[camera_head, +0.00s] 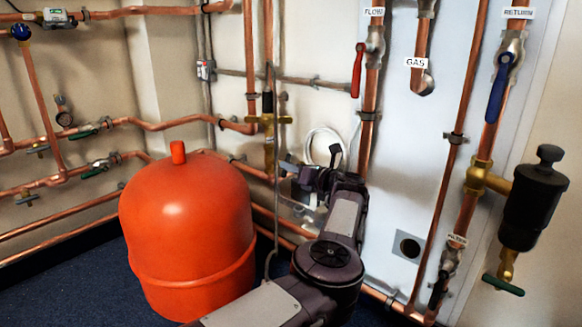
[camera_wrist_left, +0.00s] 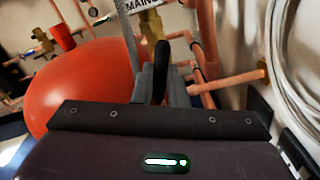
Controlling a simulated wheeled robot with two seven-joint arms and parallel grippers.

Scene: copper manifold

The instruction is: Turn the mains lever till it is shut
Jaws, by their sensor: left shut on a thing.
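My left gripper (camera_head: 298,172) reaches in behind the orange vessel, close to the copper pipes on the wall. In the left wrist view, the gripper's two grey fingers (camera_wrist_left: 160,90) are shut on a black lever (camera_wrist_left: 161,66) that stands up between them. A brass valve body (camera_wrist_left: 151,27) and a white tag reading MAINS (camera_wrist_left: 140,5), cut off by the top edge, show just beyond it. My right gripper is not in view.
The orange vessel (camera_head: 188,232) stands just left of my left arm. Copper pipes run along the wall. A red lever (camera_head: 357,70) tagged FLOW, a blue lever (camera_head: 498,88) tagged RETURN and a black air separator (camera_head: 533,197) are to the right. A white hose (camera_head: 322,132) loops behind the gripper.

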